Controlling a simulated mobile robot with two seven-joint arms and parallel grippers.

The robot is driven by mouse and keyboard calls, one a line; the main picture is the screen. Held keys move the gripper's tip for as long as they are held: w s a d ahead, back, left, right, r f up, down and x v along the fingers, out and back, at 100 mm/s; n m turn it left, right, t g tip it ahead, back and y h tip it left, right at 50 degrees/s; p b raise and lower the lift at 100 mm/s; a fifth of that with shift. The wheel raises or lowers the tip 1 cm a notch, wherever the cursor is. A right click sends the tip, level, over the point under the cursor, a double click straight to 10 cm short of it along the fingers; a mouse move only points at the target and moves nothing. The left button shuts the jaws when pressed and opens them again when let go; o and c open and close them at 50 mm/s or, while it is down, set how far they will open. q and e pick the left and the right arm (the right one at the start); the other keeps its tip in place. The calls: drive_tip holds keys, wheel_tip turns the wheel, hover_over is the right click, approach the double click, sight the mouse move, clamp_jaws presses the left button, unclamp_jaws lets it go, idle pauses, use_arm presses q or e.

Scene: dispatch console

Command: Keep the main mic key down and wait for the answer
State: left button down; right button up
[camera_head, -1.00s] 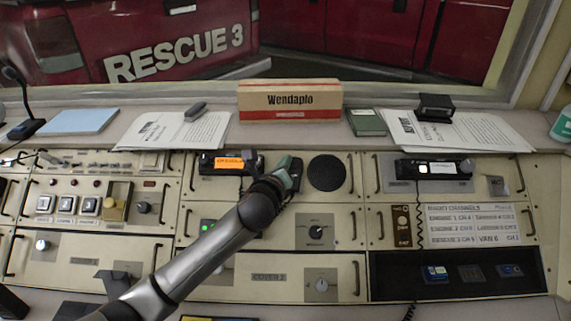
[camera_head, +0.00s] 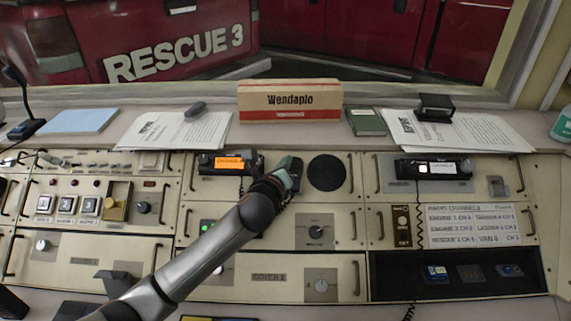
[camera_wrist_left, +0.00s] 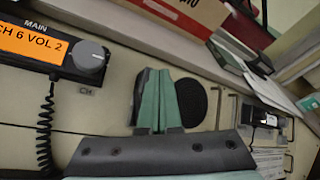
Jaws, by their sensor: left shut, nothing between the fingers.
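The main radio (camera_head: 229,163) has a lit orange display. In the left wrist view, the radio (camera_wrist_left: 55,45) reads "MAIN" and "CH 6 VOL 2", with a grey knob and a coiled cord (camera_wrist_left: 45,130). A dark mic (camera_head: 297,166) is on the panel between this radio and the round black speaker (camera_head: 327,172). My left gripper (camera_head: 284,180) is at the mic. In the left wrist view its teal fingers (camera_wrist_left: 159,80) are together and empty, tips against or just over the dark mic body (camera_wrist_left: 139,98). They hide the key, so I cannot tell how far down it is. My right gripper is out of view.
A second radio (camera_head: 435,168) with a white display and coiled cord is at the right. A Wendaplo box (camera_head: 290,100), papers (camera_head: 180,132) and a green book (camera_head: 367,122) lie on the ledge behind. Knobs and metal handles stand out from the panels.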

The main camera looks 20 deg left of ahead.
use_arm(q)
drive_tip(key=shift+f, duration=0.15)
drive_tip(key=shift+w+f, duration=0.2)
drive_tip(key=shift+w+a+f, duration=0.15)
drive_tip(key=shift+w+f, duration=0.05)
drive_tip(key=shift+f, duration=0.25)
idle(1.9)
idle(1.0)
drive_tip(key=shift+s+r+p, duration=0.4)
drive_tip(key=shift+r+p, duration=0.4)
drive_tip(key=shift+p, duration=0.35)
drive_tip(key=p, duration=0.1)
drive_tip(key=r+p, duration=0.1)
drive_tip(key=s+r+p, duration=0.1)
drive_tip(key=shift+s+d+r, duration=0.1)
drive_tip(key=shift+d+r, duration=0.1)
drive_tip(key=shift+d, duration=0.1)
drive_tip(key=shift+s+d+r+p, duration=0.2)
drive_tip(key=shift+s+r+p, duration=0.35)
drive_tip(key=shift+s+r, duration=0.25)
